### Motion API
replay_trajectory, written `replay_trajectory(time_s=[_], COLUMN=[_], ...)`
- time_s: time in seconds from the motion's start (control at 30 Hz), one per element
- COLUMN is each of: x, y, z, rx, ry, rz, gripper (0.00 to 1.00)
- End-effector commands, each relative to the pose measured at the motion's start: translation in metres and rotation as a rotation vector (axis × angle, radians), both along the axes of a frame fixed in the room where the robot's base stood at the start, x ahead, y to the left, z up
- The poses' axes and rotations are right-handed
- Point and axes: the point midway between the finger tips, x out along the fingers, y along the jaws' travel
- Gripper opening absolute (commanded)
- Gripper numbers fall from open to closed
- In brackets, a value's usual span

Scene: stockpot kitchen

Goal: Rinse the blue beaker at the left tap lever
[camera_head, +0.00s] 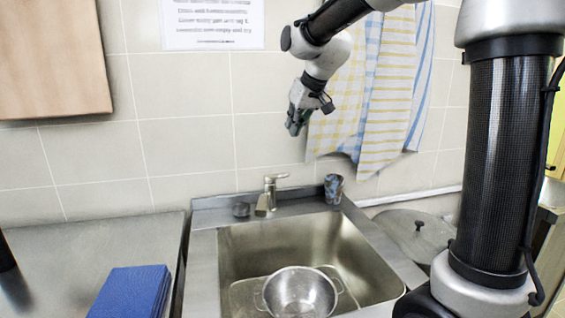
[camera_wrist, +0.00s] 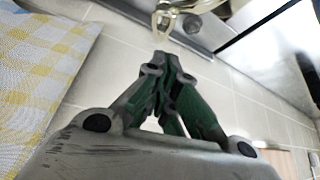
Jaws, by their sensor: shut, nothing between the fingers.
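A dark blue patterned beaker (camera_head: 333,188) stands upright on the back right corner of the sink rim, right of the tap. A single metal tap (camera_head: 268,196) rises from the back rim; it also shows at the top of the wrist view (camera_wrist: 168,18). A separate left lever cannot be made out. My gripper (camera_head: 293,130) is shut and empty, in the air in front of the tiled wall, well above the tap and beaker. Its green fingers (camera_wrist: 163,62) meet at the tips in the wrist view. I cannot make out the beaker in the wrist view.
The sink (camera_head: 385,275) holds a metal colander-like pot (camera_head: 300,293). A small dark cup-like object (camera_head: 241,209) sits left of the tap. Towels (camera_head: 370,95) hang beside my gripper. A blue folded cloth (camera_head: 130,291) lies on the left counter; a lid (camera_head: 418,226) lies right of the sink.

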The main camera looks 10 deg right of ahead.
Motion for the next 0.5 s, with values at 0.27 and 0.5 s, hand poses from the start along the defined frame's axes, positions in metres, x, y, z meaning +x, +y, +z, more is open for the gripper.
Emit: replay_trajectory(time_s=[0.27, 0.5], x=[0.004, 0.027], y=[0.002, 0.011], z=[-0.012, -0.052], rx=[-0.071, -0.07], ry=[-0.016, -0.014], rz=[0.118, 0.116], gripper=[0.0, 0.0])
